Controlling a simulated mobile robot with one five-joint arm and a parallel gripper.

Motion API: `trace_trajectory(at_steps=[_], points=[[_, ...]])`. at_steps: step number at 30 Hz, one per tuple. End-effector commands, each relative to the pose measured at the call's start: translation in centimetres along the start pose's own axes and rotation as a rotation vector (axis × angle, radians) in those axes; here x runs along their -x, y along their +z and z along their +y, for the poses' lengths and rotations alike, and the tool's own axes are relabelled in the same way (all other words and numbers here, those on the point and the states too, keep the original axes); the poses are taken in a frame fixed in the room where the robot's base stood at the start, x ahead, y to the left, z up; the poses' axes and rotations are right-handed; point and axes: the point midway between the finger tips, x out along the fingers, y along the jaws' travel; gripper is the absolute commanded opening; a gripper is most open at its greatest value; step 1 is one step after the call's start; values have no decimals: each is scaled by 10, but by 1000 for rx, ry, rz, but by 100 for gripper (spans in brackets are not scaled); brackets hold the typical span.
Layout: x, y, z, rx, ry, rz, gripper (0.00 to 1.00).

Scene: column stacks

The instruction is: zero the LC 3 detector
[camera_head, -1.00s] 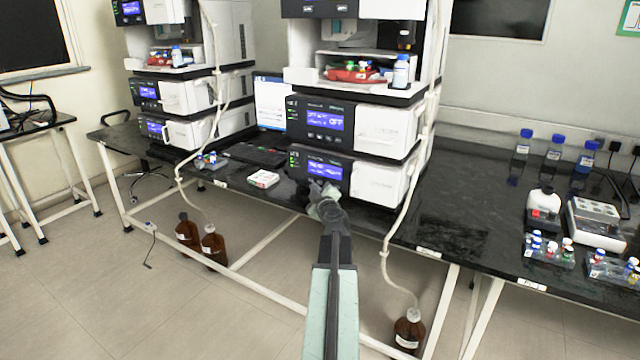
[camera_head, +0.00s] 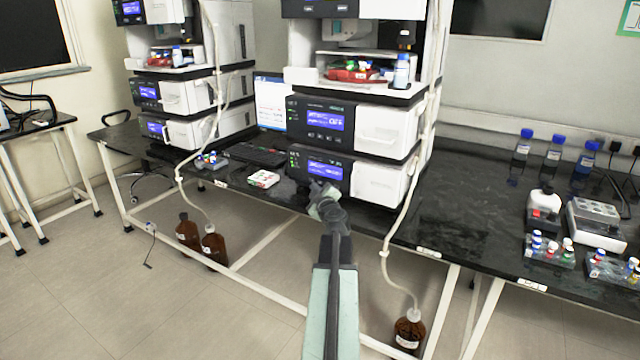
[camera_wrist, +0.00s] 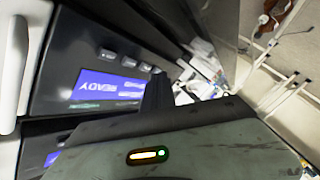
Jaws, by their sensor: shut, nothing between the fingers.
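The lowest module (camera_head: 323,168) of the right-hand stack has a dark front panel, a lit blue display and a white door at its right. I cannot read its label well enough to confirm LC 3. In the wrist view, which looks turned over, its display (camera_wrist: 93,86) reads READY, with a row of small buttons (camera_wrist: 127,62) beside it. My gripper (camera_head: 319,188) is shut and empty at the lower part of this panel. In the wrist view, its dark fingertips (camera_wrist: 158,77) are close to the button at the row's end. I cannot tell whether they touch it.
The module above (camera_head: 325,121) has a display that appears to read OFF. A white tubing line (camera_head: 404,205) hangs right of the stack.

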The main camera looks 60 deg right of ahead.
Motion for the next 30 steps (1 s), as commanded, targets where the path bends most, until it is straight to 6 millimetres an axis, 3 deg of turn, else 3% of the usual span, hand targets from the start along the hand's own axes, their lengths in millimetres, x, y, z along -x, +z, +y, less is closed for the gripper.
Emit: trace_trajectory(at_steps=[30], points=[[-9,7,7,0,0,0,0]])
